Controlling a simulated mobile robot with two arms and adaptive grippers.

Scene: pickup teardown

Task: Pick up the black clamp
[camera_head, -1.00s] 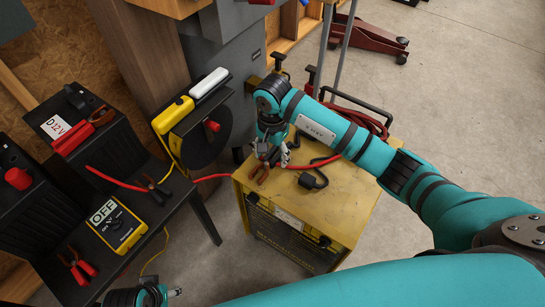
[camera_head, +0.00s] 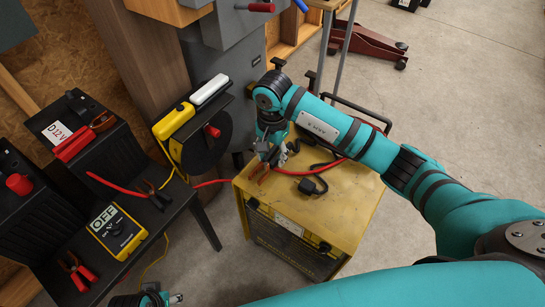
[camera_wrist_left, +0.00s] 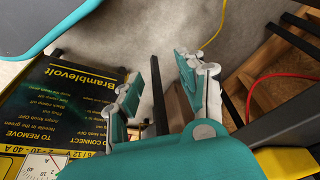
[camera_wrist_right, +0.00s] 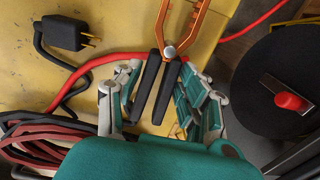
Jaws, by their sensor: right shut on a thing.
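The black clamp, with black handles and copper-coloured jaws, shows in the right wrist view (camera_wrist_right: 172,60) and on top of the yellow charger in the head view (camera_head: 259,174). My right gripper (camera_head: 272,156) is over the charger's left part. In the right wrist view its fingers (camera_wrist_right: 160,80) are on either side of the black handles and shut on them. The jaws point away from the gripper. I cannot tell whether the clamp still touches the charger top. My left gripper (camera_wrist_left: 163,88) is open and empty; in the head view it barely shows at the bottom edge (camera_head: 165,299).
The yellow charger (camera_head: 345,195) also carries a black plug (camera_head: 312,186) and red cable (camera_head: 208,184). A dark bench at left holds a yellow meter (camera_head: 118,231), red-handled pliers-like clamps (camera_head: 78,270) and another black-handled clamp (camera_head: 154,194).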

